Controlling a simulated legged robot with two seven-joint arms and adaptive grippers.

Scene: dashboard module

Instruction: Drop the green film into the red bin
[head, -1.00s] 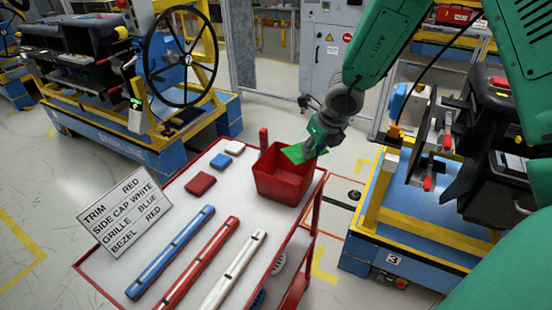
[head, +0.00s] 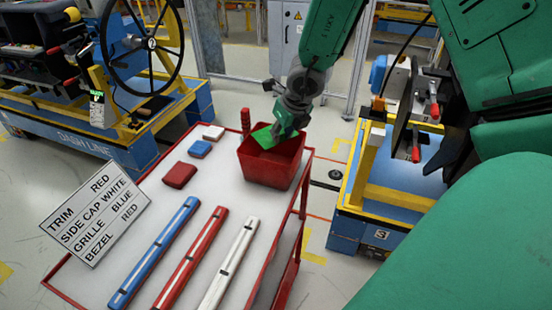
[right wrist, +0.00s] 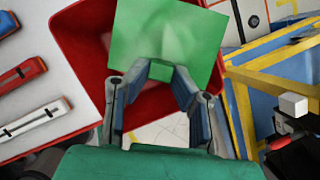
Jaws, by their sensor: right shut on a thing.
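The red bin (head: 272,168) stands at the far right corner of the white-topped red cart. My right gripper (head: 280,132) is above the bin's far side, shut on the green film (head: 263,138). In the right wrist view the green film (right wrist: 165,40) is a flat square held at its near edge between the fingertips (right wrist: 173,72). The red bin (right wrist: 80,35) shows behind and below the film there, with its inside partly hidden by the film. My left gripper is not in view.
The cart (head: 120,240) carries blue, red and white bars (head: 190,260), small blocks (head: 180,175) and a sign (head: 96,217). A blue and yellow stand (head: 385,195) is to the right of the cart. A steering wheel rig (head: 140,42) is at the back left.

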